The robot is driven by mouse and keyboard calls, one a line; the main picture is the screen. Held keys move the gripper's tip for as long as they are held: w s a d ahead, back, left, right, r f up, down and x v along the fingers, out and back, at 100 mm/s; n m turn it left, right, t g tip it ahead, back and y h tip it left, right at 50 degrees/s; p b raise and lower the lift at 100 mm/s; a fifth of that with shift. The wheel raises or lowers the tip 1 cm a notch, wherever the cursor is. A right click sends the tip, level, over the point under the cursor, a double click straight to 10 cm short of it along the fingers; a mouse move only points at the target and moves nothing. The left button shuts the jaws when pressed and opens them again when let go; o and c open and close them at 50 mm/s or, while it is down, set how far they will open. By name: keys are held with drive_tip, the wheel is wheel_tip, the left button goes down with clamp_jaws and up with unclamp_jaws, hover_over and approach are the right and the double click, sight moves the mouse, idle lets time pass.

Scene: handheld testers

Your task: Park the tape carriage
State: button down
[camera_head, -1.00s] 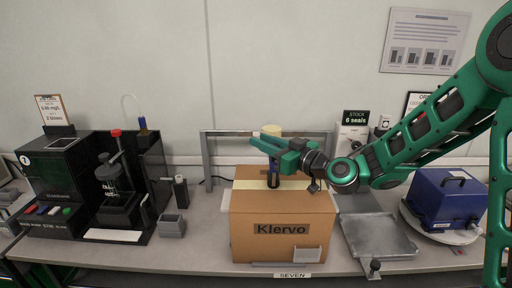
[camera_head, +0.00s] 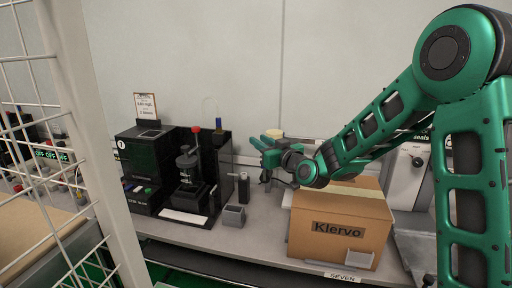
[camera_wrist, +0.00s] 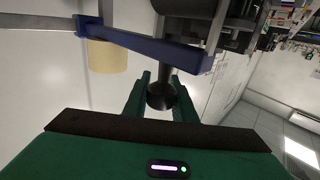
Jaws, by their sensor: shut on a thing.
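The tape carriage shows in the wrist view as a blue bar (camera_wrist: 150,42) carrying a cream tape roll (camera_wrist: 107,57), with a black knob (camera_wrist: 162,94) below it. My gripper (camera_wrist: 163,100) has its green fingers on both sides of the knob, shut on it. In the head view my gripper (camera_head: 262,149) is at the left of the Klervo carton (camera_head: 340,228), above bench height. The tape roll (camera_head: 274,133) shows just behind it. The carton is closed, with a pale tape strip along its top. The carriage's rail is mostly hidden behind my arm.
A black tester (camera_head: 150,165) and a small grey bin (camera_head: 234,216) stand left of the carton on the bench (camera_head: 260,236). A white wire-mesh partition (camera_head: 85,140) stands near at the left. A grey machine (camera_head: 408,175) is behind my arm at right.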

drive_tip(key=shift+w+a, duration=0.1)
drive_tip(key=shift+a, duration=0.35)
drive_tip(key=shift+a, duration=0.1)
drive_tip(key=c, duration=1.5)
unclamp_jaws()
drive_tip(key=shift+o, duration=0.2)
drive_tip(key=v, duration=1)
drive_tip(key=shift+s, duration=0.3)
drive_tip(key=shift+d, duration=0.25)
